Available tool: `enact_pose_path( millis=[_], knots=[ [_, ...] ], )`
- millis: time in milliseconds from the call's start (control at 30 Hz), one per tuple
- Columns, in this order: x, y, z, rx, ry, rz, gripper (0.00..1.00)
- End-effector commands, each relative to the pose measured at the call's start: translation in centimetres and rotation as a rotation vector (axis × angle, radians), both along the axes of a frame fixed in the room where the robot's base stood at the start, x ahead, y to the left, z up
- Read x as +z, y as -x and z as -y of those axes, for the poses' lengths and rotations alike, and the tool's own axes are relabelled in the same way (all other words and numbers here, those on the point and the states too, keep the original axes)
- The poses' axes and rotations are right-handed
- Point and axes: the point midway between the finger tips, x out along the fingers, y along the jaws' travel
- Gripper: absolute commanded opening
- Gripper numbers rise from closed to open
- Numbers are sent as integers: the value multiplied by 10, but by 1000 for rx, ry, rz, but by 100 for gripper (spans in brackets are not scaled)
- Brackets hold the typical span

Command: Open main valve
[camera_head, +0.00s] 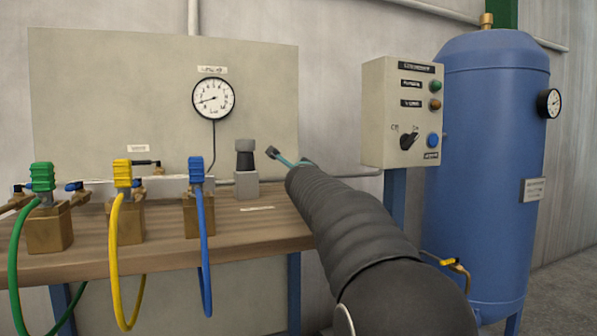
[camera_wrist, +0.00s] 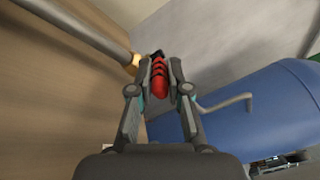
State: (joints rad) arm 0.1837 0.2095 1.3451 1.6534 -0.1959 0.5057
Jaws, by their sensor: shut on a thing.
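A red ribbed handle (camera_wrist: 159,82) with a dark end shows in the wrist view, between the fingers of my gripper (camera_wrist: 160,72). The fingers are shut on it from both sides. A brass fitting (camera_wrist: 133,65) at the end of a grey pipe (camera_wrist: 85,30) lies just left of the handle. I cannot tell how the handle joins the fitting. The red handle is hidden there.
Green (camera_head: 42,176), yellow (camera_head: 122,173) and blue (camera_head: 196,170) hose connectors stand on the wooden bench (camera_head: 150,240). A gauge (camera_head: 213,98) is on the back panel. Right are a control box (camera_head: 401,110) and a blue tank (camera_head: 490,170) with a yellow-handled tap (camera_head: 455,264).

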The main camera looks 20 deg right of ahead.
Motion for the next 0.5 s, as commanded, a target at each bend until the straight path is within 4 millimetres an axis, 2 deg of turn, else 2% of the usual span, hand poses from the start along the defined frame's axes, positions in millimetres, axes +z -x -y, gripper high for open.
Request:
enact_pose_path(
  millis=[33,67,100,167,500],
  knots=[
    [0,0,0,1,0,-1,0],
    [0,0,0,1,1,-1,19],
    [0,0,0,1,1,-1,29],
    [0,0,0,1,1,-1,42],
    [0,1,-3,3,1,0,42]
  ],
)
